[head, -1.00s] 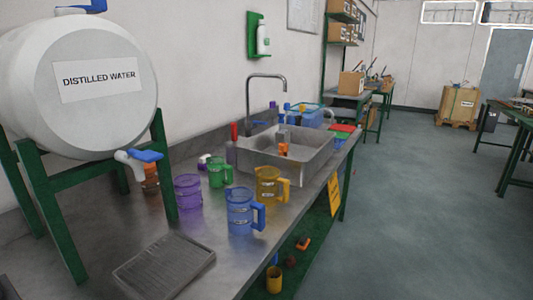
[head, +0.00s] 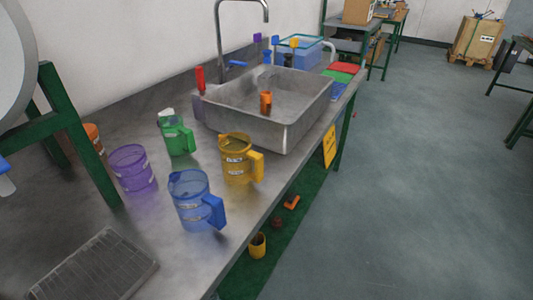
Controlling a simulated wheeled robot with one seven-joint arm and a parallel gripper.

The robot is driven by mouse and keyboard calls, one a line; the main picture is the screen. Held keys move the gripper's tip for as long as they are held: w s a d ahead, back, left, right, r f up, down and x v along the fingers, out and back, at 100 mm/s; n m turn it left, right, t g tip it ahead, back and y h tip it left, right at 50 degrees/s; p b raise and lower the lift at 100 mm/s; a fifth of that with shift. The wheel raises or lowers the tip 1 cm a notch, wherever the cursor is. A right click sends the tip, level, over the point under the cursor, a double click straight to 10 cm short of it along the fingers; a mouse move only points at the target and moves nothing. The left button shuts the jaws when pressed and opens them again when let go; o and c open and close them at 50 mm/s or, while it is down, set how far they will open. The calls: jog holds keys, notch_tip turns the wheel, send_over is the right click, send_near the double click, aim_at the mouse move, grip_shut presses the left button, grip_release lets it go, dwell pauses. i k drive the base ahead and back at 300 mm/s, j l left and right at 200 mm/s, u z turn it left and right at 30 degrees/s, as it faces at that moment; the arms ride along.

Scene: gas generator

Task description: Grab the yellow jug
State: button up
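The yellow jug (head: 235,158) stands upright on the metal bench, just in front of the sink's near corner. It is translucent, and its handle (head: 257,165) points right, toward the bench's front edge. A blue jug (head: 192,200) stands nearer to me and a little to the left, apart from the yellow one. A green jug (head: 177,135) stands to its left. My gripper is not in view.
A purple jug (head: 131,167) and a drain tray (head: 95,268) are on the bench at left. The sink (head: 265,100) with its tap lies behind the jugs. A green stand (head: 75,135) rises at left. The floor (head: 420,180) at right is clear.

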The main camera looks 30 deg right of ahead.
aim_at(237, 153)
jog(key=i+j, duration=0.1)
jog(key=j, duration=0.25)
jog(key=i+j+z, duration=0.1)
jog(key=j, duration=0.25)
jog(key=i+j, duration=0.15)
jog(key=j, duration=0.25)
jog(key=i+j, duration=0.1)
jog(key=j, duration=0.25)
jog(key=z, duration=1.7)
